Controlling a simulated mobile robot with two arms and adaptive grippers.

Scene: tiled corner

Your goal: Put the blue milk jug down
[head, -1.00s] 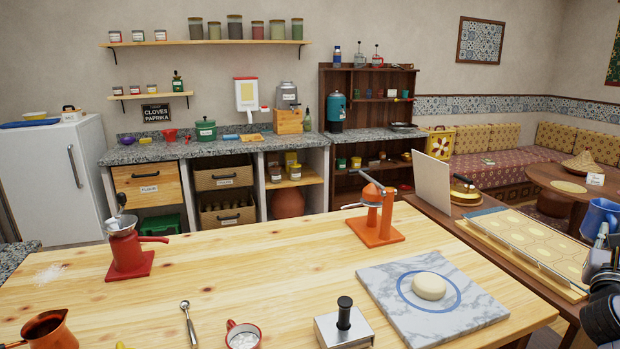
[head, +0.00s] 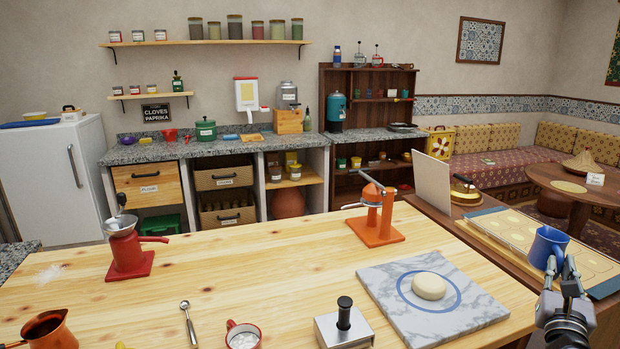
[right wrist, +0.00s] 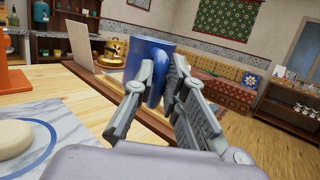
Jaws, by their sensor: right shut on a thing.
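The blue milk jug (head: 547,247) is held in the air at the right of the head view, in front of the patterned tray. My left gripper is not in view.
A marble slab (head: 395,290) with dough lies left of the gripper. A patterned tray (head: 510,232) is behind the jug. An orange press (head: 377,225) and a metal tamper block (head: 343,325) stand on the wooden table (head: 230,275). The table's middle is mostly clear.

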